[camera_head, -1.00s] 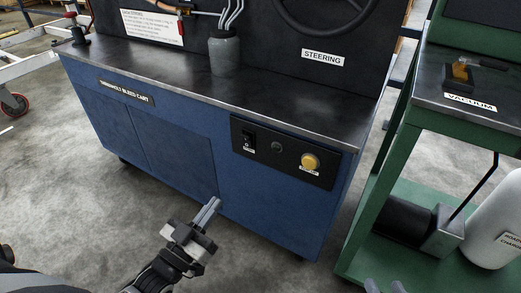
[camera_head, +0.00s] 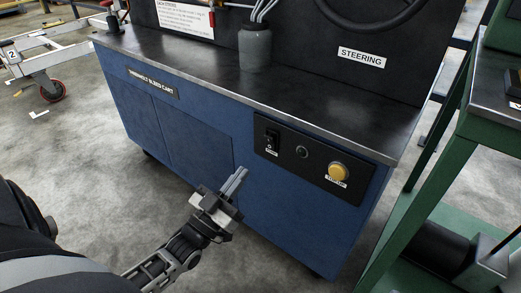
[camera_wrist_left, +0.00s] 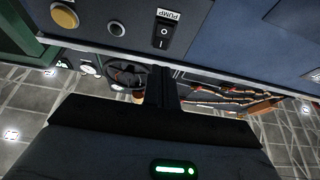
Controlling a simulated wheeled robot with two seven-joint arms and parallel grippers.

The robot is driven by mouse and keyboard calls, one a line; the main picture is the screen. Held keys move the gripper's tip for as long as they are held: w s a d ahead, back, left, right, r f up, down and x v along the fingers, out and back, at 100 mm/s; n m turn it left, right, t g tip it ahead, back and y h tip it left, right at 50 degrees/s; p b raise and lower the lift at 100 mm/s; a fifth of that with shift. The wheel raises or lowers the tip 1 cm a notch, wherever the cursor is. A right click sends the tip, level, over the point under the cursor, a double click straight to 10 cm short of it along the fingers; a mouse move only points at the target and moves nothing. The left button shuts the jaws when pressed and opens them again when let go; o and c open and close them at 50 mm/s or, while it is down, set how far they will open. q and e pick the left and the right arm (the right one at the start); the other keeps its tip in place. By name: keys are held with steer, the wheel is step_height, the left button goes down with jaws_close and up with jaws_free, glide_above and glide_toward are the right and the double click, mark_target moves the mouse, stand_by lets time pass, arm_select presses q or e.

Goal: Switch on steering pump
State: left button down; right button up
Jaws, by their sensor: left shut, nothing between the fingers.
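The blue cart carries a black control panel (camera_head: 315,158) on its front. A black rocker switch (camera_head: 272,139) sits at the panel's left end. In the left wrist view the switch (camera_wrist_left: 163,33) appears upside down beside a PUMP label (camera_wrist_left: 168,15), with I and O marks; which side is pressed I cannot tell. A yellow button (camera_head: 339,172) is at the panel's right end. My left gripper (camera_head: 240,172) is shut and empty, below and left of the switch and apart from it. Its dark fingers (camera_wrist_left: 160,78) also show in the left wrist view. My right gripper is out of view.
A small dark round fitting (camera_head: 302,152) lies between switch and button. The cart's worktop edge (camera_head: 230,98) overhangs above the panel. A grey canister (camera_head: 255,50) and a STEERING label (camera_head: 361,57) are above. A green trolley (camera_head: 420,170) stands at the right.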

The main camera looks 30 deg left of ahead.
mark_target(268, 139)
arm_select(q)
steer(key=b+x, duration=0.1)
steer(key=x, duration=0.6)
steer(key=shift+w, duration=0.35)
steer(key=shift+w+r, duration=0.3)
steer(key=shift+w, duration=0.15)
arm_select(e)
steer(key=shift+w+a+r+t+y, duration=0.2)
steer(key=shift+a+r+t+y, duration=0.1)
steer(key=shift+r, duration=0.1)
